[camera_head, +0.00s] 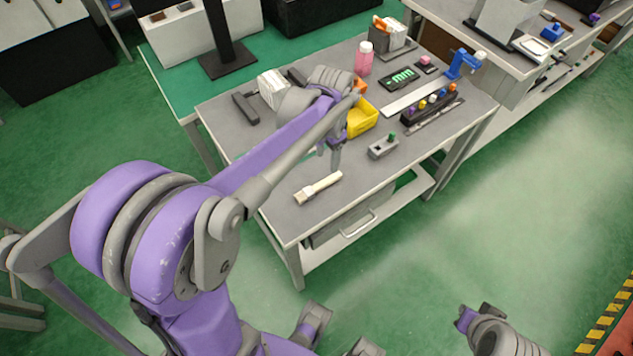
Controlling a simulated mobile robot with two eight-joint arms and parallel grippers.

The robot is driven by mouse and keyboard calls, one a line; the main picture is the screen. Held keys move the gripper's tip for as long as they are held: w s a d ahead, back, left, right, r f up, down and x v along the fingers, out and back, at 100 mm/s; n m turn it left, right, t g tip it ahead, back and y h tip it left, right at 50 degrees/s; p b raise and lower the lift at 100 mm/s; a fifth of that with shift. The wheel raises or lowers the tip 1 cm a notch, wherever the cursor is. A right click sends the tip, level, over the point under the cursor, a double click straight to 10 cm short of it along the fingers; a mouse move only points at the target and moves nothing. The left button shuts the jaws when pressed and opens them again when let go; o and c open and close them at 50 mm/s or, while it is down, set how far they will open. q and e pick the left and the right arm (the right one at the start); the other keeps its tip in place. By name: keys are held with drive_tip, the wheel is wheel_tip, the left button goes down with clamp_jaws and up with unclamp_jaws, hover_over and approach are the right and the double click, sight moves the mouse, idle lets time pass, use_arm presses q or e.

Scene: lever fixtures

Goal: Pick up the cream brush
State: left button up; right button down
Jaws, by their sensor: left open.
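The cream brush (318,187) lies flat near the front edge of the grey workbench (285,218). Its wide bristle end points left and its handle points up and to the right. My left arm reaches over the bench from the left. My left gripper (333,158) is open and points down, above and just right of the brush's handle end in the picture, apart from it. The arm partly hides the fingers. Part of my right arm, with what seems to be its gripper (478,314), shows at the bottom right over the floor, away from the bench; its jaws are unclear.
A yellow bin (361,118) stands behind my left gripper. A grey switch box (383,148) with a green knob is to the right. A black rack (430,106) of colored pieces, a pink bottle (364,59) and a blue tool (463,65) stand farther back. The bench front around the brush is clear.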

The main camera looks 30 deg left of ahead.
sight(327, 181)
use_arm(q)
wheel_tip(327, 181, down, 4)
drive_tip(key=shift+d, duration=0.15)
drive_tip(key=shift+f+b, duration=0.4)
drive_tip(key=shift+f, duration=2.55)
clamp_jaws()
